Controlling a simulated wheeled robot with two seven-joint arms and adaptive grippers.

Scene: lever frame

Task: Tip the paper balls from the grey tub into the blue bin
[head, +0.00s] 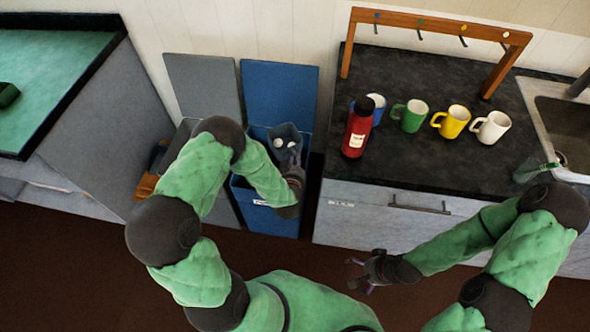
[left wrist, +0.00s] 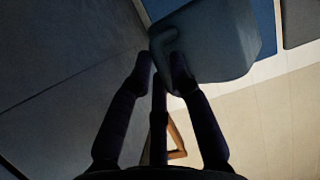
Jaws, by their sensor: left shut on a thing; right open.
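The grey tub (head: 286,130) is above the mouth of the blue bin (head: 262,219), with white paper balls (head: 279,143) showing in it. My left gripper (head: 294,162) is shut on the tub at its near side. In the left wrist view the fingers (left wrist: 162,62) close on the rim or handle of the tub (left wrist: 218,45); which one I cannot tell. The blue bin's lid (head: 279,95) stands open against the wall. Its inside is mostly hidden by my arm and the tub. My right gripper (head: 357,273) is open and empty, over the floor in front of the counter.
A grey bin with a raised lid (head: 203,86) stands left of the blue bin, partly behind my left arm. The dark counter (head: 440,175) at the right holds a red bottle (head: 357,130), several mugs and a wooden rack (head: 440,25). The floor ahead is clear.

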